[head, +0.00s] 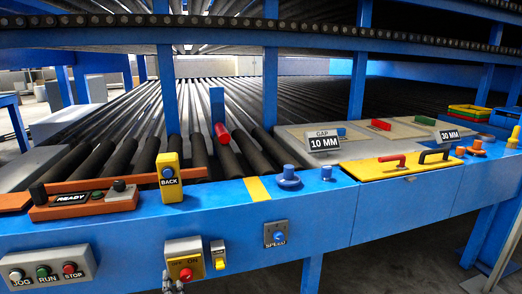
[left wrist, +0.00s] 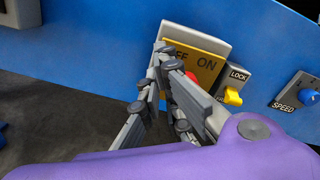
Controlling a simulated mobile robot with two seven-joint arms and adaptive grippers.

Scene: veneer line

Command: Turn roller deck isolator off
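The isolator (head: 185,260) is a pale box with a yellow plate and a red knob on the blue front panel. In the left wrist view, the yellow plate (left wrist: 207,68) reads ON, with a partly covered label to its left. The red knob (left wrist: 191,78) is mostly hidden behind my fingers, so its setting cannot be read. My left gripper (left wrist: 167,55) is in front of the plate with its fingertips close together; no object shows between them. In the head view, my left gripper (head: 173,286) shows just below the knob. My right gripper is not in view.
A small LOCK switch (left wrist: 232,97) with a yellow lever, pointing down, sits right of the isolator. The SPEED knob (head: 277,236) is farther right. The JOG, RUN and STOP box (head: 45,268) is to the left. A yellow BACK box (head: 169,178) stands on the ledge above.

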